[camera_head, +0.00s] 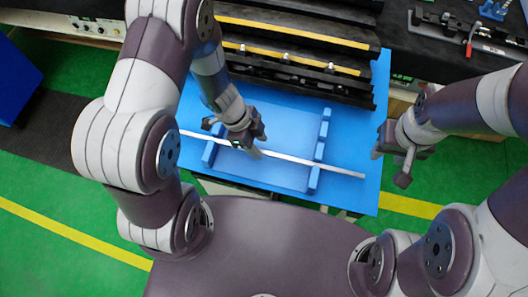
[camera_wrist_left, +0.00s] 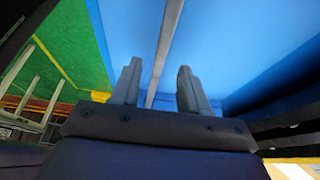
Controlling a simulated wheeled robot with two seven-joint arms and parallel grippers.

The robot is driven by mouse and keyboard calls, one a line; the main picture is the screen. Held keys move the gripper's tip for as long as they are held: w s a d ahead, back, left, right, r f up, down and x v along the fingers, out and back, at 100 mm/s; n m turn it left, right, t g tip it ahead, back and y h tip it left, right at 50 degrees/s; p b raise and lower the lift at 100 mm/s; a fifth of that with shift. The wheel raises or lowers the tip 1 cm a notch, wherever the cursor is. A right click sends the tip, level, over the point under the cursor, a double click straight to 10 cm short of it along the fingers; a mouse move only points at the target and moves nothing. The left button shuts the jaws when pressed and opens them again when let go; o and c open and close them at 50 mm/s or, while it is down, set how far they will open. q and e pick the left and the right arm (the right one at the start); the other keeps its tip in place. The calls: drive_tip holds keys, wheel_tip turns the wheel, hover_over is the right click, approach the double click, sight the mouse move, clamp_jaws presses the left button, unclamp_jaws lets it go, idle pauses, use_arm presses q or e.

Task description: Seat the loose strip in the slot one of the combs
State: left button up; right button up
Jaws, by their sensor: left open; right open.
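The loose strip (camera_head: 300,160) is a long, thin, pale grey bar lying across the blue board (camera_head: 350,140), over or in the two blue combs. The left comb (camera_head: 209,153) is partly hidden by my left arm; the right comb (camera_head: 320,148) is in full view. I cannot tell which slots the strip crosses or how deep it sits. My left gripper (camera_head: 256,150) is open at the strip, between the combs. In the left wrist view the strip (camera_wrist_left: 166,45) runs between its spread fingers (camera_wrist_left: 158,88). My right gripper (camera_head: 391,163) is open and empty, off the board's right edge.
Dark stepped racks with yellow strips (camera_head: 290,65) stand behind the board. Tools (camera_head: 470,35) lie on the dark bench at the back right. The right part of the board is bare. Green floor with yellow lines (camera_head: 70,235) surrounds the station.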

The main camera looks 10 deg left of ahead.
use_arm(q)
drive_tip(key=shift+s+d+f, duration=0.2)
drive_tip(key=shift+d+f, duration=0.35)
drive_tip(key=shift+f, duration=0.3)
drive_tip(key=shift+w+a, duration=0.1)
drive_tip(key=shift+w, duration=0.05)
clamp_jaws()
